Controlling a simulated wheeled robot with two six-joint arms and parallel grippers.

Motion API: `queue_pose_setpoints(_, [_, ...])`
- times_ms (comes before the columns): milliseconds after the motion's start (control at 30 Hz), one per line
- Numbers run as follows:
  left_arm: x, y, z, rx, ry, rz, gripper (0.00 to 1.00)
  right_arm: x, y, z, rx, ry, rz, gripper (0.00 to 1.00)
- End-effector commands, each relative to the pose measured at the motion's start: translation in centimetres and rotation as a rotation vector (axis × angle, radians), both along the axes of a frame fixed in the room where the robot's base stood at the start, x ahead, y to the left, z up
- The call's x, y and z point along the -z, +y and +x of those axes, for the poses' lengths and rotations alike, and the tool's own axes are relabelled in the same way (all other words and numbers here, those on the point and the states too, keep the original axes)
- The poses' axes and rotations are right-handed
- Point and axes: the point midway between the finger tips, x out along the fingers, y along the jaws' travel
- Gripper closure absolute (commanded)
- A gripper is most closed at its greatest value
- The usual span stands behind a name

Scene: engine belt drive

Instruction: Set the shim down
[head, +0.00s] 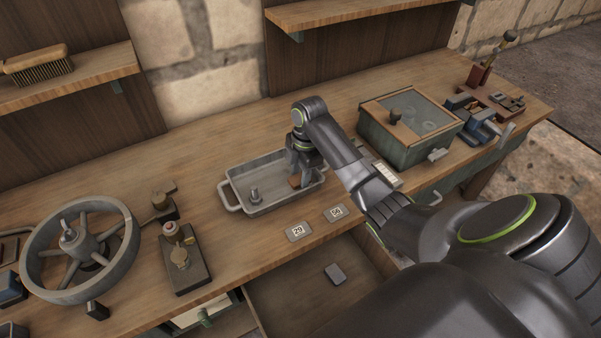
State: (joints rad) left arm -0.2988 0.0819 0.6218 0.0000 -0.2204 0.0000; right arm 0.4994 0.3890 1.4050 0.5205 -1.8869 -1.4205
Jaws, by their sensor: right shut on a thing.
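My right gripper (303,172) reaches down over the grey metal tray (262,209) at its right part. It is shut on a small copper-brown piece (294,181), which looks like the shim and shows only partly beside the fingers. The piece is low in the tray; I cannot tell whether it touches the tray floor. A grey bolt-like part (255,196) stands in the left part of the tray. My left gripper is not in view.
Number plates (298,232) and (337,212) lie in front of the tray. An open drawer below holds a grey block (335,273). A glass-lidded green box (410,128) stands right. A spoked handwheel (80,250) and a small fixture (184,259) stand left.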

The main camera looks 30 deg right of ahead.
Motion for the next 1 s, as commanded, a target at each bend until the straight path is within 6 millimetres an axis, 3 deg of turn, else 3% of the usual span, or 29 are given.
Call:
queue_pose_setpoints(333, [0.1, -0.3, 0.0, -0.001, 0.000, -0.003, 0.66, 0.3, 0.0, 0.0, 0.000, -0.002, 0.000, 0.94])
queue_pose_setpoints(367, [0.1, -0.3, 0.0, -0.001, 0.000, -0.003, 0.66, 0.4, 0.0, 0.0, 0.000, -0.001, 0.000, 0.63])
queue_pose_setpoints(433, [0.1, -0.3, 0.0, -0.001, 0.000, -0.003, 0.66, 0.3, 0.0, 0.0, 0.000, -0.001, -0.001, 0.55])
queue_pose_setpoints(767, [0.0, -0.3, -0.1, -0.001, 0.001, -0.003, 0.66, 0.0, 0.0, 0.0, 0.000, -0.002, -0.001, 0.55])
queue_pose_setpoints(867, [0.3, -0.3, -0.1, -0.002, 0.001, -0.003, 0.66, -1.0, -0.2, 0.1, 0.002, -0.005, -0.002, 0.55])
queue_pose_setpoints(1000, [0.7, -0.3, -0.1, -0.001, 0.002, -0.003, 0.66, -3.7, -0.6, 0.2, 0.001, -0.008, -0.003, 0.55])
